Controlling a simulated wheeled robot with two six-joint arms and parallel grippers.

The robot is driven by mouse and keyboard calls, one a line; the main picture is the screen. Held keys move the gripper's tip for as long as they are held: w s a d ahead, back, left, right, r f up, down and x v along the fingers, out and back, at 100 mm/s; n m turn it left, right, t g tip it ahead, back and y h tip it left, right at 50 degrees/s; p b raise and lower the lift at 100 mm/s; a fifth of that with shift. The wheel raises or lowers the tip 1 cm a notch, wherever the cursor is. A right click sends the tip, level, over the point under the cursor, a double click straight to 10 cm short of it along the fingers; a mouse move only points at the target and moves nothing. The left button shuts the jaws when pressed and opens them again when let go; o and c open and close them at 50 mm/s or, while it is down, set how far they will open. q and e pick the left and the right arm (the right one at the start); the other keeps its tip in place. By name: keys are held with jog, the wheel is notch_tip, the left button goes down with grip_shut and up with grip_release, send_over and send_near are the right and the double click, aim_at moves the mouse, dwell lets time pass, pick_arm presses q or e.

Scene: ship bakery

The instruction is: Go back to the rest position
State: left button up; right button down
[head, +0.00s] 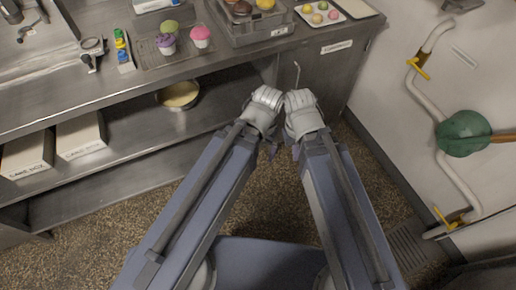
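My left gripper (264,108) and my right gripper (301,108) are side by side near the middle of the head view. Both are in front of the steel counter, over the speckled floor. They are very close together, and I cannot tell if they touch. Both pale grippers look compact, and the gaps between their fingers are too small to make out. I see no object clearly held in either one. A thin bent metal piece (297,72) shows just beyond the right gripper, against the cabinet front.
The steel counter (120,92) holds cupcakes (200,36) on a rack, a display case (252,30) and a tray of small round sweets (321,14). The lower shelf has a bowl (179,95) and cake boxes (80,136).

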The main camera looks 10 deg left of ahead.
notch_tip(320, 180, up, 7)
jog(key=p, duration=0.7)
dwell(0.6)
